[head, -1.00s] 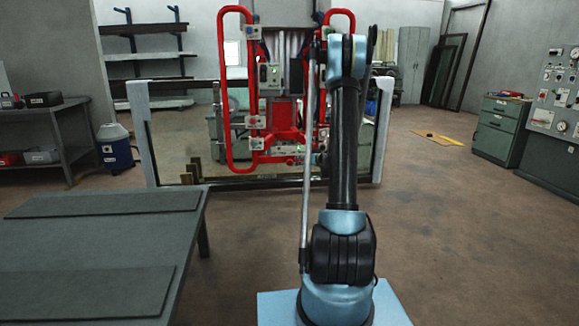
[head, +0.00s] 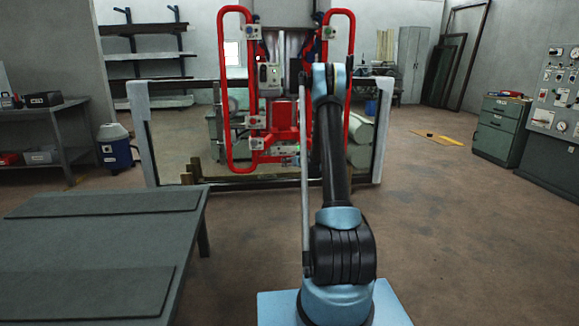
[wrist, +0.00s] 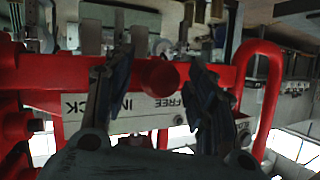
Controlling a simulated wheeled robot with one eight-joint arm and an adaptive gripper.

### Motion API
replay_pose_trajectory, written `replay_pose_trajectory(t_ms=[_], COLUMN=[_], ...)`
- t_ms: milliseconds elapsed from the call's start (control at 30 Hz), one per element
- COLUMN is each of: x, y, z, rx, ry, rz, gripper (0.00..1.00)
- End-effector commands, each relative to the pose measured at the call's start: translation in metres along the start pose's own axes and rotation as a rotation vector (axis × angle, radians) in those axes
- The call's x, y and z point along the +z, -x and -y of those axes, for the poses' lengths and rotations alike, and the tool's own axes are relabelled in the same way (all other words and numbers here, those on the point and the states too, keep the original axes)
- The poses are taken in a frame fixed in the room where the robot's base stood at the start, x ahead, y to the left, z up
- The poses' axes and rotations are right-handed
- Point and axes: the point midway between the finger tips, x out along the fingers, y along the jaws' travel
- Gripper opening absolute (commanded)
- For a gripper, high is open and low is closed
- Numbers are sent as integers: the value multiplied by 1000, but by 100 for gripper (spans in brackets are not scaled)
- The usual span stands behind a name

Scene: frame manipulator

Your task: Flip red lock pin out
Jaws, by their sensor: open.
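In the wrist view a red round pin end (wrist: 160,76) shows between the two dark fingers of my gripper (wrist: 158,66). The fingers are apart, one on each side of it in the picture. I see no clear contact, and the depth between them is hard to judge. A pale plate (wrist: 140,103) with upside-down words, among them "FREE" and "LOCK", lies beside the pin. In the head view the red manipulator frame (head: 232,90) stands ahead of me. My arm hides the gripper and the pin there.
A red looped handle (wrist: 262,80) stands to the right of the fingers in the wrist view. A grey table (head: 100,235) is at the front left in the head view. A green cabinet (head: 500,130) stands at the right.

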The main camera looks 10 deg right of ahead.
Motion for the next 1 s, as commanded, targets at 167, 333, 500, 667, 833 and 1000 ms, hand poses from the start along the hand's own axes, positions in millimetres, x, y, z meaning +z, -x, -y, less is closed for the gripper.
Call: replay_pose_trajectory(t_ms=[167,333,500,667,833,1000], x=[0,0,0,0,1,11], y=[-8,-8,-8,-8,-4,16], z=[0,0,0,0,1,8], rx=[-1,0,0,0,0,0], ry=[0,-1,0,0,-1,-1], rz=[0,0,0,0,0,0], gripper=[51,51,31,0,0,0])
